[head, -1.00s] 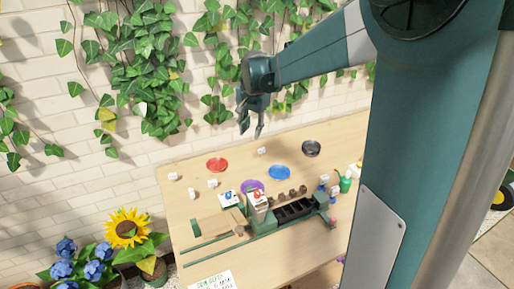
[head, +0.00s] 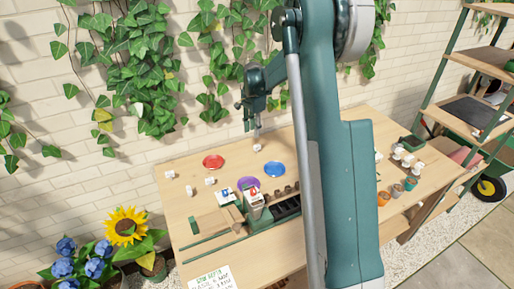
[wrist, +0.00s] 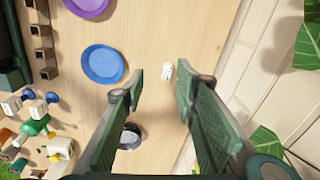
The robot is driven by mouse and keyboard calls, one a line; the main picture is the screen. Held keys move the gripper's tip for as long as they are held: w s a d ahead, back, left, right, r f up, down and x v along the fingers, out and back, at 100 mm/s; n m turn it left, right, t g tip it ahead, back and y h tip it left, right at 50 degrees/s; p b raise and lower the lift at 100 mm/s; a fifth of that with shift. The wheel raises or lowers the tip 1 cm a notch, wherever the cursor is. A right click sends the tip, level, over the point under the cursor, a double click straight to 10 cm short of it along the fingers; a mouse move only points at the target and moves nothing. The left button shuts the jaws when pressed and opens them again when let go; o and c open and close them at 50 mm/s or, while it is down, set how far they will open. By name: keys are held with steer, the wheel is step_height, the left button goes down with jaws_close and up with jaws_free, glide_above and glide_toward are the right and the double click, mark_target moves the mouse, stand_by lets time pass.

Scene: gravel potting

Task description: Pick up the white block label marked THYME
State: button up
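A small white block (head: 257,147) stands on the table behind the blue saucer, close under my gripper (head: 250,117) in the head view. In the wrist view the white block (wrist: 167,71) shows dark marks too small to read, so I cannot tell whether it says THYME. It lies beyond my gripper (wrist: 160,90), whose fingers are wide apart with nothing between them. Other white blocks stand at the left of the table: one (head: 170,174) at the back, one (head: 210,181) near the middle and one (head: 190,190) in front. Their lettering is unreadable.
A red saucer (head: 213,161), a blue saucer (head: 274,169) and a purple saucer (head: 249,183) lie near the blocks. The brick wall (wrist: 265,80) runs close behind the white block.

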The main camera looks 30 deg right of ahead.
steer(key=m+p, duration=0.1)
steer(key=m, duration=0.1)
glide_above(257, 146)
steer(key=shift+g, duration=0.4)
steer(key=f, duration=0.6)
steer(key=shift+w, duration=0.25)
steer(key=shift+f, duration=1.25)
steer(key=shift+d+f+b, duration=0.1)
steer(key=shift+f+b, duration=0.2)
steer(key=shift+f, duration=2.35)
steer(key=c, duration=0.8)
